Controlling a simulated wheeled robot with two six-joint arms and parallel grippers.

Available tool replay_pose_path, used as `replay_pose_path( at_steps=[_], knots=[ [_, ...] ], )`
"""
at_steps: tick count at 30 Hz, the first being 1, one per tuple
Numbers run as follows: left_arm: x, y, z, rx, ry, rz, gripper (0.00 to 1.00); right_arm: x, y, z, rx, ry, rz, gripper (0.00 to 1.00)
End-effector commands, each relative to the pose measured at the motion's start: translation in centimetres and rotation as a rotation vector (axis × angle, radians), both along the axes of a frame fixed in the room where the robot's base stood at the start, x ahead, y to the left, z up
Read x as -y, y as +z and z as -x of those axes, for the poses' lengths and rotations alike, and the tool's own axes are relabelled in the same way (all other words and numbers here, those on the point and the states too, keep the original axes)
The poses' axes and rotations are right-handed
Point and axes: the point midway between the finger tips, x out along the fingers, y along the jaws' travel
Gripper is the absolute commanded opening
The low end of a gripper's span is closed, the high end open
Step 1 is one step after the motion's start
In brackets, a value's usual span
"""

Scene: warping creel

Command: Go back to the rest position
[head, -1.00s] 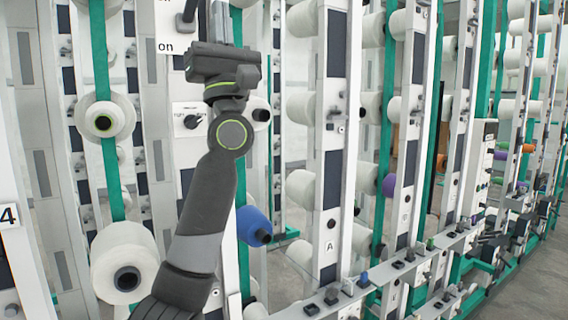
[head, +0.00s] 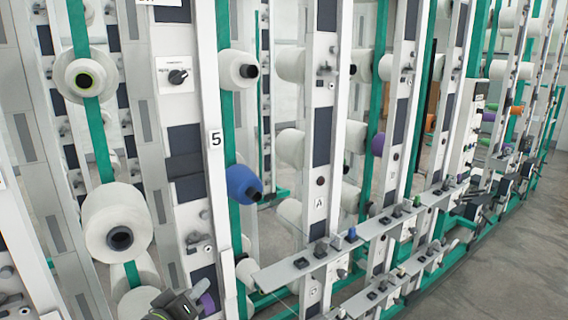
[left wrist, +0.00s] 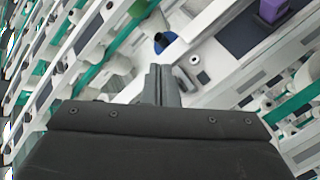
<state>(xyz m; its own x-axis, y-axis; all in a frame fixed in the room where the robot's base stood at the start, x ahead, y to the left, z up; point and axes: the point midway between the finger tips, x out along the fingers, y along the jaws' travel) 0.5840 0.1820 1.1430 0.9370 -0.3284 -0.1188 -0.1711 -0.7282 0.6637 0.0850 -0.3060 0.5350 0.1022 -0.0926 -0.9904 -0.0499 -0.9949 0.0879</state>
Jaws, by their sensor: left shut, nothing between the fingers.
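My left gripper (head: 178,303) shows only in part at the bottom edge of the head view, low in front of the creel posts. In the left wrist view its two fingers (left wrist: 161,85) stand together, shut, with nothing between them. The wrist body fills the lower part of that view. My right gripper is in neither view.
The creel post marked 5 (head: 216,140) carries a blue bobbin (head: 243,184) at its side. White bobbins (head: 118,222) stick out at the left. A knob panel (head: 178,76) sits above. A ledge with small parts (head: 300,262) juts out; grey floor (head: 490,270) is clear at right.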

Motion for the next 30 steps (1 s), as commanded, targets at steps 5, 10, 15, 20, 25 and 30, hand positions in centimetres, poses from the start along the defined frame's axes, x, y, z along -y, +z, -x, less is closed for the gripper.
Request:
replay_pose_path(
  at_steps=[5,10,15,20,25,30],
  knots=[
    [-3.6,-9.5,8.0,-0.261,0.034,-0.283,0.0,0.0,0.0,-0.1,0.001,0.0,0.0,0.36],
    [-7.0,-15.7,17.0,-0.518,0.027,-0.525,0.0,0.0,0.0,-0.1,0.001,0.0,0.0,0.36],
    [-9.6,-18.7,24.8,-0.728,-0.003,-0.689,0.0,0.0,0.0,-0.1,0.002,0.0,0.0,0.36],
    [-11.2,-19.9,30.8,-0.888,-0.037,-0.795,0.0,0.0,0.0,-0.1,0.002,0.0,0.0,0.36],
    [-12.4,-21.5,34.6,-1.007,-0.069,-0.861,0.0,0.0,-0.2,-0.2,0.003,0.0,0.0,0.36],
    [-12.8,-25.6,33.5,-1.018,-0.075,-0.852,0.0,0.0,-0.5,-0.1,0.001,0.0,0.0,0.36]
  ],
)
